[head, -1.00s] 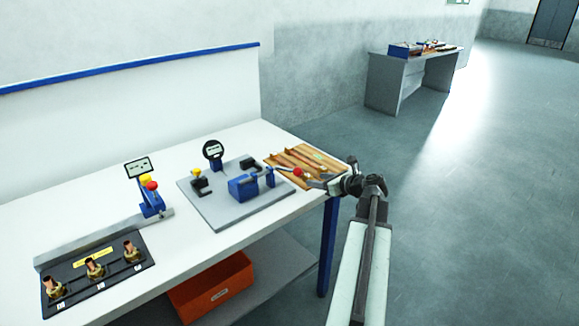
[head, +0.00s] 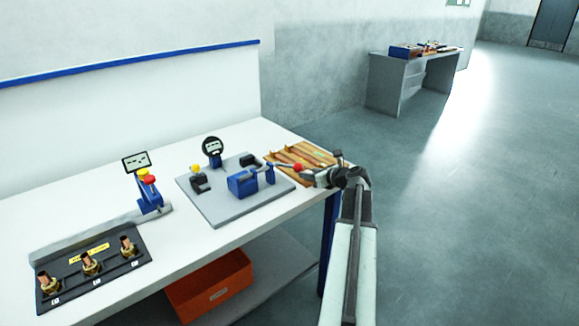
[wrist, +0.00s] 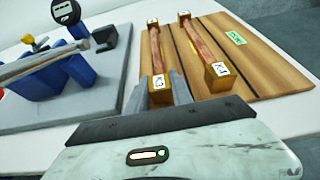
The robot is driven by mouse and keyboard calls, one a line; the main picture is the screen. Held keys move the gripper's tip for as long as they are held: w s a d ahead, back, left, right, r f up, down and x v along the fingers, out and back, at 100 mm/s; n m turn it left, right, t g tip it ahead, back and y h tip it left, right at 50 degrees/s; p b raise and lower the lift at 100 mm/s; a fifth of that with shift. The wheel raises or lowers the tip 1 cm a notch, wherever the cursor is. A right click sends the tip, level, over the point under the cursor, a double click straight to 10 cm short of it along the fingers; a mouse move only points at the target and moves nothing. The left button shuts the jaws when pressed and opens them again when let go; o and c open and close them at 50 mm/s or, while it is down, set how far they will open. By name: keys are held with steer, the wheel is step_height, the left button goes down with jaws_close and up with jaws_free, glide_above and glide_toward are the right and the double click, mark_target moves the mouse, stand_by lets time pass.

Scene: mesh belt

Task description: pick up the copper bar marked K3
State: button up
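Two copper bars with brass-coloured end blocks lie on a wooden board (wrist: 265,75) in the wrist view. The left bar (wrist: 155,52) has a label on its near block that looks like K3, though it is small and hard to read. The right bar (wrist: 194,45) has a similar label that I cannot read surely. My gripper (wrist: 163,80) has one finger on each side of the left bar's near block, with the fingers apart; contact is not clear. In the head view my gripper (head: 305,172) reaches over the board (head: 285,156), hiding part of it.
A grey plate with a blue clamp fixture (head: 243,183) and a round gauge (head: 212,147) stands left of the board. Further left are a black tray with brass fittings (head: 92,263) and a blue stand (head: 149,196). An orange bin (head: 210,287) is below.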

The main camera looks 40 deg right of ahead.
jaws_close()
stand_by(0.8)
steer(key=shift+r, duration=0.15)
stand_by(0.4)
